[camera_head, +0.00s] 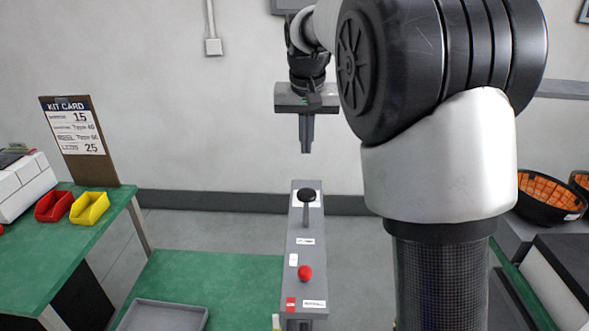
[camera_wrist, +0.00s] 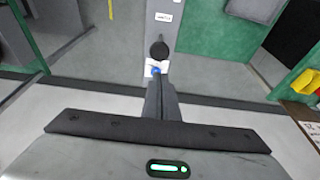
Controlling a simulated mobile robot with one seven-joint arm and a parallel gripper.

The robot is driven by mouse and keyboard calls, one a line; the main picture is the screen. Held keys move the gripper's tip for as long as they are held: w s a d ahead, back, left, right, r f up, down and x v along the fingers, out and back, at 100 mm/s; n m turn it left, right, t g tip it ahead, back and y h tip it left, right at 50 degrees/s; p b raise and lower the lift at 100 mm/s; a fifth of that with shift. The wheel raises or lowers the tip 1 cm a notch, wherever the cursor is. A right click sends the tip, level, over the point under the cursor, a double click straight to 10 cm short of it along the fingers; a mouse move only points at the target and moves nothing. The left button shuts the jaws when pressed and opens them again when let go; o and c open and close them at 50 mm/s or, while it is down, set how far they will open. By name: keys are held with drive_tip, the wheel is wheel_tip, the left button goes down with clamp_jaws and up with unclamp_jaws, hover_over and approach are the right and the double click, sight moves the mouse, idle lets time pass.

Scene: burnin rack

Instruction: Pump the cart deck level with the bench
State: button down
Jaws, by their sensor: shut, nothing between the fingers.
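A grey post (camera_head: 302,250) stands in the middle of the head view. It has a black-knobbed lever (camera_head: 308,196) near its far end and a red knob (camera_head: 305,273) nearer me. To its left is a flat green surface (camera_head: 225,265), which looks like the cart deck and appears lower than the green-topped bench (camera_head: 85,235). My gripper (camera_head: 306,149) points down above and beyond the black knob, shut and empty, with a visible gap between them. In the wrist view, the black knob (camera_wrist: 159,50) shows just past my fingertips (camera_wrist: 158,82).
A grey tray (camera_head: 165,316) lies on the green surface. The bench holds a red bin (camera_head: 53,206), a yellow bin (camera_head: 90,208) and a kit card clipboard (camera_head: 80,140). Black baskets with orange contents (camera_head: 548,193) stand at right. My arm hides part of the right side.

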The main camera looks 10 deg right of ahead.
drive_tip(key=shift+s, duration=0.15)
hover_over(306, 193)
drive_tip(key=f, duration=0.8)
drive_tip(key=s+f, duration=0.1)
drive_tip(key=f, duration=0.3)
drive_tip(key=shift+a+f, duration=0.1)
drive_tip(key=shift+a, duration=0.05)
drive_tip(key=shift+f, duration=0.65)
drive_tip(key=shift+f, duration=0.1)
